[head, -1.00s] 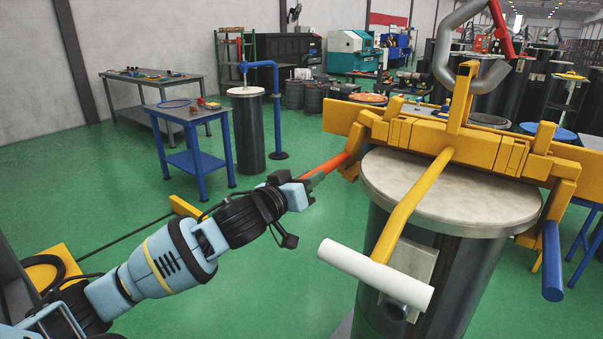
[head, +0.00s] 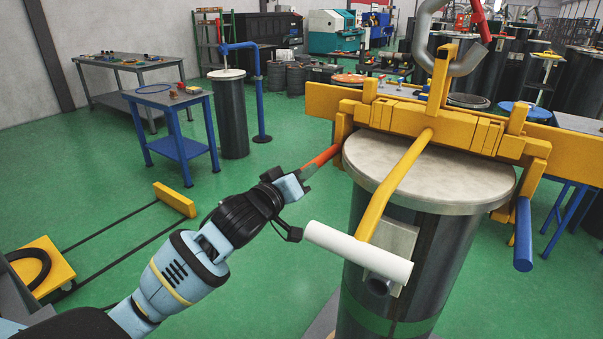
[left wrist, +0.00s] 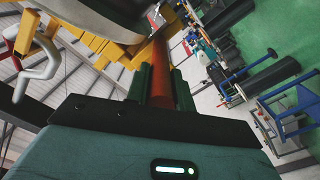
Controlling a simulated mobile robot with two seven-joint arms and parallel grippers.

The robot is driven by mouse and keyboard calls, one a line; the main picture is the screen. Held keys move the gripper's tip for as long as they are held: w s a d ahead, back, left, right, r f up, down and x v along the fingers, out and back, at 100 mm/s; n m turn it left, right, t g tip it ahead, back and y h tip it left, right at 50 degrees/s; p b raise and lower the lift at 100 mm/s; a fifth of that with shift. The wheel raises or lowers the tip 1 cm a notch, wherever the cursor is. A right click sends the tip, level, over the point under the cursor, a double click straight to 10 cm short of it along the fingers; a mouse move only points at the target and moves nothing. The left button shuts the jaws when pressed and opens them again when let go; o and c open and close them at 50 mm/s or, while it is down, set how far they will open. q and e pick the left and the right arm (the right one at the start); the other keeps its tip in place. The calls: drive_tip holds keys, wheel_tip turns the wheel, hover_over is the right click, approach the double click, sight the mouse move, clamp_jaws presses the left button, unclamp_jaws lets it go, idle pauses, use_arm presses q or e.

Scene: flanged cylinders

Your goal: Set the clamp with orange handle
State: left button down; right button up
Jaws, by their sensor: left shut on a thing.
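The yellow clamp frame (head: 400,113) lies across the top of a dark flanged cylinder (head: 430,185) and hangs from a grey hook (head: 462,60). Its orange handle (head: 321,157) sticks out at the left side, angled down toward me. My left gripper (head: 300,178) is shut on the end of the orange handle. In the left wrist view the handle (left wrist: 161,75) runs between the two dark fingers (left wrist: 160,88) up to the yellow clamp. A blue handle (head: 523,235) hangs on the right side. My right gripper is not in view.
A yellow bar with a white grip (head: 358,250) juts toward me, close to my left wrist. A blue table (head: 170,100) and a smaller cylinder (head: 230,115) stand behind left. Green floor (head: 100,185) is open at the left.

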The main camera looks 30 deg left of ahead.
use_arm(q)
drive_tip(key=c, duration=1.2)
unclamp_jaws()
drive_tip(key=shift+d, duration=0.1)
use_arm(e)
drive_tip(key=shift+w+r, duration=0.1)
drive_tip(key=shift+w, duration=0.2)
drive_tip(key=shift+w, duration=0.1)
use_arm(q)
drive_tip(key=shift+s+f, duration=0.1)
drive_tip(key=shift+s, duration=0.35)
drive_tip(key=s, duration=0.7)
drive_tip(key=shift+a, duration=0.3)
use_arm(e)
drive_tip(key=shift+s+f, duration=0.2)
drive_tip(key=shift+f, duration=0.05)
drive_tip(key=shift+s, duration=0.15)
